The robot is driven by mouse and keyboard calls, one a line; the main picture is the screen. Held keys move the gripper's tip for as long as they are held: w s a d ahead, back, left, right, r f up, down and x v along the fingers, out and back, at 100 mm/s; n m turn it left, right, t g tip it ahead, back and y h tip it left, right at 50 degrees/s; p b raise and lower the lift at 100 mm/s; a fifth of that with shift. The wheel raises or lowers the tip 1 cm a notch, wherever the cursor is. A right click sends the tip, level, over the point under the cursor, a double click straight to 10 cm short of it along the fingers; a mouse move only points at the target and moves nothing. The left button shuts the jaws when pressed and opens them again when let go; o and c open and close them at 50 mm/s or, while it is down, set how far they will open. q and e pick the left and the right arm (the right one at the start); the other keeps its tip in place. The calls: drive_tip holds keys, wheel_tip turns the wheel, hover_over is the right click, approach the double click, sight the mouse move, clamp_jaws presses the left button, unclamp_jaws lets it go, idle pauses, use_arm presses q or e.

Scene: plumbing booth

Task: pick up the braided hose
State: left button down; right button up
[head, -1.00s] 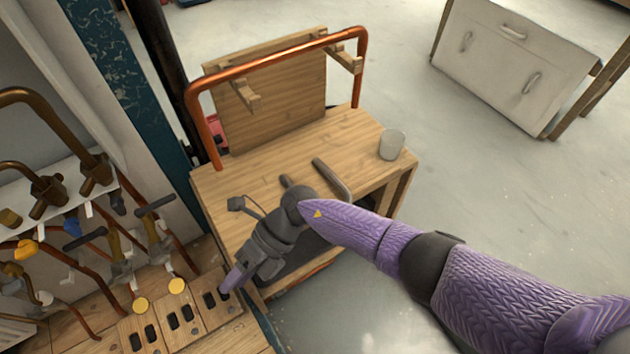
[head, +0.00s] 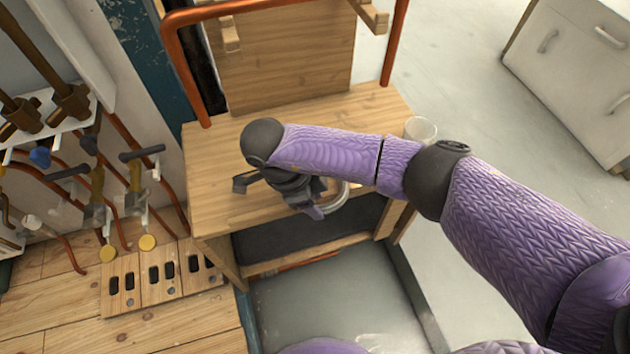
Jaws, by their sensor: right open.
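The braided hose (head: 338,200) is a grey curved piece on the wooden workbench (head: 215,165), near its front edge. Only its curved right part shows; my right arm and gripper hide the rest. My right gripper (head: 316,209) points down at the bench front, right beside the hose in the picture. It is open, but its fingers are largely hidden by my own wrist. I cannot tell whether it touches the hose. My left gripper is out of view.
A pale cup (head: 420,129) stands at the bench's right edge. A copper pipe frame (head: 181,65) rises behind the bench. Valves and pipes (head: 97,190) crowd the left. A dark shelf (head: 300,237) lies under the benchtop. A white cabinet (head: 575,75) stands back right.

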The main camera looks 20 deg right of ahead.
sight(321, 207)
drive_tip(key=b+x, duration=0.1)
drive_tip(key=x, duration=0.3)
drive_tip(key=shift+a, duration=0.15)
drive_tip(key=shift+r, duration=0.25)
clamp_jaws()
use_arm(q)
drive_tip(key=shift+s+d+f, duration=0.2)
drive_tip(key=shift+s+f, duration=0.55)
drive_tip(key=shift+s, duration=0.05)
